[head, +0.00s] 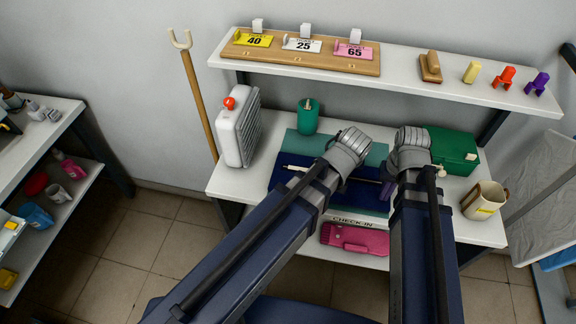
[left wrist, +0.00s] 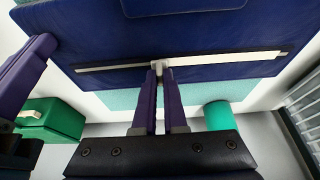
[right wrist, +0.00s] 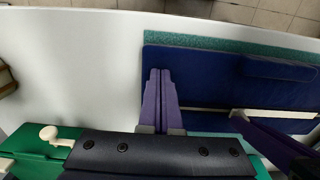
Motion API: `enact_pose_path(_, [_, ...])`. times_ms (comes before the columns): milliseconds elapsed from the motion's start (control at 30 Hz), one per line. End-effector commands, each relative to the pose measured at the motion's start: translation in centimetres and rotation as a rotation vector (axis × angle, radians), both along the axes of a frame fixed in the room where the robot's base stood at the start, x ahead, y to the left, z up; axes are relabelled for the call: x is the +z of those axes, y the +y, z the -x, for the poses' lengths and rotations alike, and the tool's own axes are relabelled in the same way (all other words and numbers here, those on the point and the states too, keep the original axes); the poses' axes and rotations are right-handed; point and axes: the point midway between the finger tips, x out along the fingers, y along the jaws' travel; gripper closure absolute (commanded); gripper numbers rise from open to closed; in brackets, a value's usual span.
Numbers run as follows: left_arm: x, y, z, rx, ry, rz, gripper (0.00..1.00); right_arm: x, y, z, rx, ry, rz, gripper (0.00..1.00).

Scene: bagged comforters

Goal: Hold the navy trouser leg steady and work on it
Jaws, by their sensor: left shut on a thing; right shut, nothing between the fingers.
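The navy trouser leg (head: 286,181) lies flat on a teal mat (head: 300,142) on the white table. A long pale strip with dark edging (left wrist: 220,62) runs across the navy cloth. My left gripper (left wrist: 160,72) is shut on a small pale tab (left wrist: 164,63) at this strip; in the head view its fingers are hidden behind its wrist. My right gripper (right wrist: 158,74) is shut and empty at the end edge of the navy cloth, touching or just above it; I cannot tell which.
A white case (head: 236,128) and a green cup (head: 308,117) stand at the table's left. A shelf (head: 400,75) with tickets overhangs the back. A pink case (head: 354,238) lies below.

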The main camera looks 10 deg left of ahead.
Motion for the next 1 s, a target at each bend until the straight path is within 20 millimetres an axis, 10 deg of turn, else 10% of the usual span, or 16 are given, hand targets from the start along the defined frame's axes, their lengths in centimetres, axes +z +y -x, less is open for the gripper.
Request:
enact_pose_path(400, [0.0, -1.8, 0.0, -0.001, 0.0, 0.002, 1.0, -0.1, 0.0, 0.0, 0.001, 0.0, -0.001, 1.0])
enact_pose_path(733, [-0.1, -1.7, 0.0, 0.0, 0.0, 0.001, 0.56, -0.1, 0.0, 0.0, 0.0, 0.0, -0.001, 1.0])
enact_pose_path(1000, [-0.1, -1.7, 0.0, 0.0, 0.0, 0.0, 0.46, -0.1, 0.0, 0.0, 0.0, 0.0, -0.001, 1.0])
